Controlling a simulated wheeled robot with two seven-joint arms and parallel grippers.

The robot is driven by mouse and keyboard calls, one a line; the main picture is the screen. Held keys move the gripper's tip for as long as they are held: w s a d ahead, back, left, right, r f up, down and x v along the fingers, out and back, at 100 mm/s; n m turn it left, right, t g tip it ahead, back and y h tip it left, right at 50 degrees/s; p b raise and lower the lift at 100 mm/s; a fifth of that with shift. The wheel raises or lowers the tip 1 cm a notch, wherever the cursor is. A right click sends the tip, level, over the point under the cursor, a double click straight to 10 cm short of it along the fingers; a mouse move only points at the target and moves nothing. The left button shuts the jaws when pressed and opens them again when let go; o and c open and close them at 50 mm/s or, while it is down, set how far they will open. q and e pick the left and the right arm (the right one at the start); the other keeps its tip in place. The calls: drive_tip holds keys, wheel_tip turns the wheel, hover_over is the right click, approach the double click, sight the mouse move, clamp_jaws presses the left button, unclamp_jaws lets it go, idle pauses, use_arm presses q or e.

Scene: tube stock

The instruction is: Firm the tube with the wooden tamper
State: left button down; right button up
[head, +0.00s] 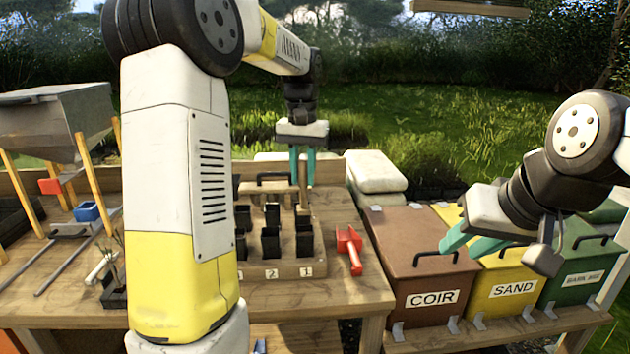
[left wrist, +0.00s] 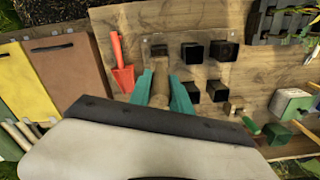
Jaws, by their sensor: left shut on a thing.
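My left gripper (head: 303,172) is shut on the upright wooden tamper (head: 303,195), over the back right of the wooden rack (head: 288,269). The rack holds several black square tubes (head: 271,243), with number labels on its front. In the left wrist view the tamper (left wrist: 160,75) stands between the teal fingers (left wrist: 166,95), and black tubes (left wrist: 193,52) show beside it. The tamper's lower end is near a tube position; I cannot tell whether it is inside a tube. My right gripper (head: 473,242) is open and empty in front of the bins, away from the rack.
A red trowel (head: 349,248) lies on the bench (head: 340,290) right of the rack. Bins marked COIR (head: 420,260), SAND (head: 505,285) and a green one (head: 580,275) stand at the right. A blue box (head: 87,211) is at the left. My left arm hides the bench's left middle.

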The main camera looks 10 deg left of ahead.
sight(303, 160)
use_arm(q)
drive_tip(key=shift+r, duration=1.65)
